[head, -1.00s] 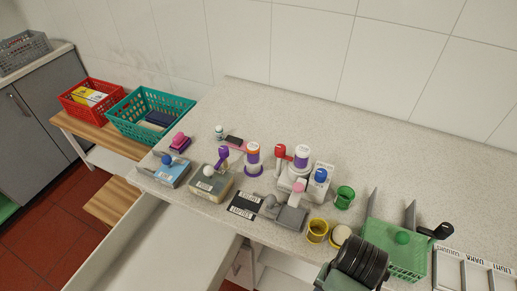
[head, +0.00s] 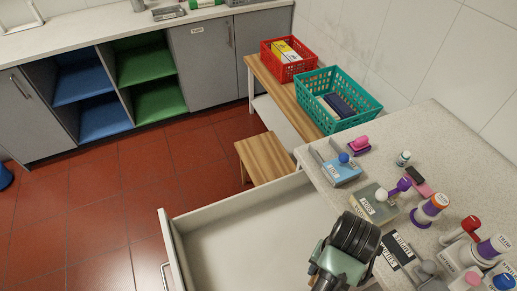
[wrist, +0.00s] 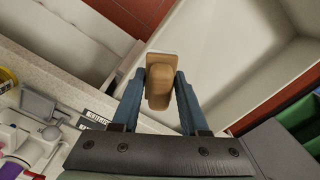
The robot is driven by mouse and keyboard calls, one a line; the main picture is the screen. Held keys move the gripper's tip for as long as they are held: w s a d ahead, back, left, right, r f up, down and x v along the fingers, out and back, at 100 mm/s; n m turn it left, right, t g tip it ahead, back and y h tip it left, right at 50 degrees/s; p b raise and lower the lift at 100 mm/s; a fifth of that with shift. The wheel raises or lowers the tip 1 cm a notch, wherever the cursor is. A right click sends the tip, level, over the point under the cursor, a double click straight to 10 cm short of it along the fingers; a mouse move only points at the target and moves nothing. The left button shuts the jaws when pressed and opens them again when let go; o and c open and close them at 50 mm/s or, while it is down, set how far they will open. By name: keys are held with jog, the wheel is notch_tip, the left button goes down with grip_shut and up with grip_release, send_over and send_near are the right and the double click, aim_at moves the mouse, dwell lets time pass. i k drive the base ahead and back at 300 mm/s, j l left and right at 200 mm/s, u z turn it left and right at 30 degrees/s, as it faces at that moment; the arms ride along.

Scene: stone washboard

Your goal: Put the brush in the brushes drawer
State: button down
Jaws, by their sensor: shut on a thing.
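The brush is a brown wooden block with a raised grip (wrist: 160,82). My gripper (wrist: 160,92) is shut on it, with a blue finger on each side in the wrist view. An open white drawer (head: 245,245) shows in the head view, below the counter's front edge, and looks empty where visible. A pale drawer interior (wrist: 265,55) also shows beside the brush in the wrist view. My wrist is above the drawer's right part, close to the counter edge. My arm hides the brush in the head view. I cannot read which drawer this is.
The speckled counter (head: 430,130) holds a blue box (head: 342,173), a grey-green box (head: 375,205), dark label plates (head: 398,248) and several handled tools. Red (head: 288,58) and teal (head: 338,97) baskets stand on a wooden shelf behind. Red floor (head: 100,210) lies open at left.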

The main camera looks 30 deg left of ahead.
aim_at(280, 248)
jog(key=i+u, duration=0.1)
jog(key=u, duration=0.35)
jog(key=l+u, duration=0.1)
jog(key=u, duration=0.3)
jog(key=i+l+u, duration=0.1)
jog(key=u, duration=0.35)
jog(key=i+l, duration=0.15)
jog(key=l, duration=0.25)
jog(key=i+l, duration=0.15)
jog(key=l, duration=0.2)
